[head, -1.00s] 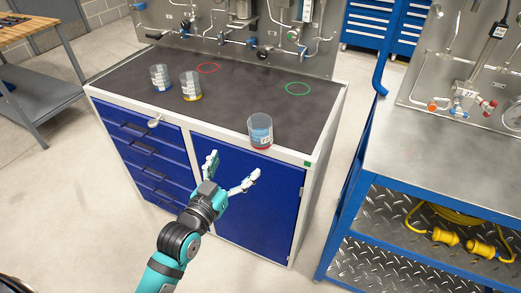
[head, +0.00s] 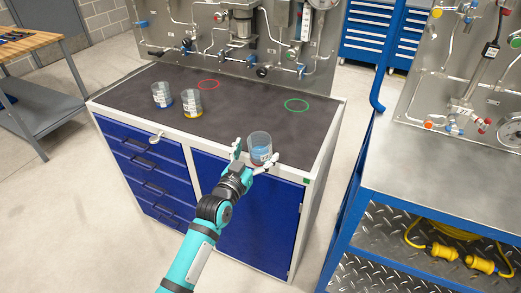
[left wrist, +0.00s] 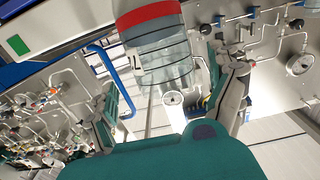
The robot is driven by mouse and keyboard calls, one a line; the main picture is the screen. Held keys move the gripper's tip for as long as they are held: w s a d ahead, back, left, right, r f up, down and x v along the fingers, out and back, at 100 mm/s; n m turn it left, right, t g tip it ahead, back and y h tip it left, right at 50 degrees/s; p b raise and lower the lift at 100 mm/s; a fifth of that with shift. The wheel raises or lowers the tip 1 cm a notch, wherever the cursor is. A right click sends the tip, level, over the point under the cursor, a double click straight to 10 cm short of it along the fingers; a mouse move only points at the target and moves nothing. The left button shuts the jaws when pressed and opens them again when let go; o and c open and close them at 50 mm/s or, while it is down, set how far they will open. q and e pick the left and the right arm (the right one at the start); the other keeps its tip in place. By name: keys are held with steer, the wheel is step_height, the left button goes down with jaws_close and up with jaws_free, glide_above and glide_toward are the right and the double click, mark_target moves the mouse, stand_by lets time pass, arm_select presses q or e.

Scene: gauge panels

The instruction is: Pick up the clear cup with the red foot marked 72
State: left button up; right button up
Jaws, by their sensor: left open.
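The clear cup with the red foot (head: 260,146) stands upright near the front edge of the dark worktop. It has a pale label whose number I cannot read, and its foot is mostly hidden by my fingers in the head view. In the left wrist view the cup (left wrist: 160,55) appears upside down, its red foot at the top. My left gripper (head: 253,158) is open at the front of the cup, one finger to each side. I cannot tell whether either finger touches it. My right gripper is not in view.
A cup with a blue foot (head: 162,96) and one with a yellow foot (head: 192,103) stand at the worktop's left. A red ring (head: 208,84) and a green ring (head: 296,105) mark bare worktop. A gauge panel (head: 215,40) rises behind; a blue-framed bench (head: 430,165) stands right.

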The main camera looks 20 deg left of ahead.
mark_target(264, 138)
arm_select(q)
steer(key=w, duration=0.4)
steer(key=shift+w+d, duration=0.1)
steer(key=shift+d, duration=0.05)
steer(key=shift+r, duration=0.1)
steer(key=shift+c, duration=0.5)
steer(key=c, duration=1.2)
